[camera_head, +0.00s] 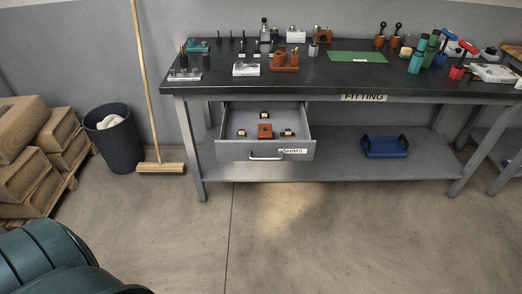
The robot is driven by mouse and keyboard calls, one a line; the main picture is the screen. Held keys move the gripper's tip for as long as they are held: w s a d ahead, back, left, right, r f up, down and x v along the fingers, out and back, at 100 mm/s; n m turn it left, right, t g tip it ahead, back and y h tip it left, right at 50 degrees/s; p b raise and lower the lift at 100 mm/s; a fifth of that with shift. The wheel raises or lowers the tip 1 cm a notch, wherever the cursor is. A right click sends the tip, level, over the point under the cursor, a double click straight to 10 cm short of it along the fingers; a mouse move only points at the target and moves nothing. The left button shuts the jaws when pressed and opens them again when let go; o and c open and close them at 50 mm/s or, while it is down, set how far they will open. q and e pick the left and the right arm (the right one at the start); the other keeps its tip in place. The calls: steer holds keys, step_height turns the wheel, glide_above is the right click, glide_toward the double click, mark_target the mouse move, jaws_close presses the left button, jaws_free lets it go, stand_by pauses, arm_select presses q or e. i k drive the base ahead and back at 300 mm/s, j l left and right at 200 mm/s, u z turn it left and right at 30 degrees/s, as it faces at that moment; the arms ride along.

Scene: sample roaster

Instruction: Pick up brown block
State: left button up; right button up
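An open drawer labelled SHIMS (232,150) hangs under the workbench top. A small orange-brown block (264,131) sits inside it, near the middle of its floor. Several small dark and brass-coloured pieces (241,133) lie around the block. On the bench top stand a reddish-brown block holder (285,66) with pieces in it and another brown block-like item (325,36) at the back. I cannot tell from the picture which of these the task names. Neither of my grippers shows in this view.
The workbench (335,83) holds many small tools and a green mat (358,57). A blue tray (385,146) is on its lower shelf. The floor before the bench is clear.

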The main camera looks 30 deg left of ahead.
mark_target(266, 135)
steer(key=i+j, duration=0.15)
steer(key=j, duration=0.2)
steer(key=i+j, duration=0.15)
steer(key=j, duration=0.2)
steer(key=i+j, duration=0.1)
steer(key=j, duration=0.3)
steer(key=i+j+z, duration=0.1)
steer(key=j, duration=0.25)
steer(key=i+j, duration=0.2)
steer(key=j, duration=0.15)
